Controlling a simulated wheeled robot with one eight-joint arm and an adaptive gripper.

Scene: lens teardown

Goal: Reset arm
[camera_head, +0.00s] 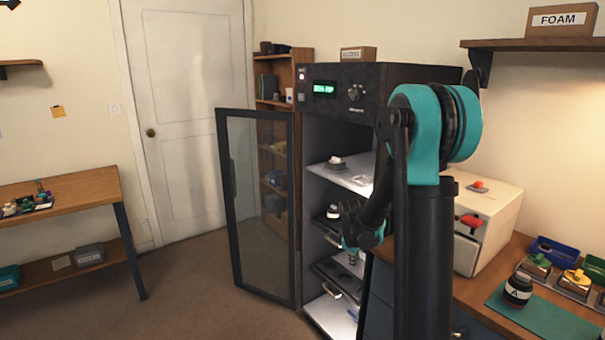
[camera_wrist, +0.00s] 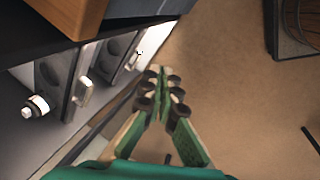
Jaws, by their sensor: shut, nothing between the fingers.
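My gripper (camera_wrist: 162,76) is shut and empty in the wrist view, its green fingers meeting at the tips above the brown floor. In the head view, my gripper (camera_head: 353,258) points down in front of the open cabinet (camera_head: 400,74), partly hidden by my own arm. My arm is bent, with its elbow high at the cabinet's right side. The wrist view shows cabinet shelves with trays to the left of the fingers, and a black and white lens part (camera_wrist: 37,106) on one. I see no contact between the fingers and anything.
The glass cabinet door (camera_head: 258,200) stands open to the left. Inside are shelves with a lens part (camera_head: 333,213) and trays (camera_head: 338,278). At right, a workbench holds a white box (camera_head: 490,245), a green mat (camera_head: 540,318) and a lens (camera_head: 517,290). Floor left of the door is clear.

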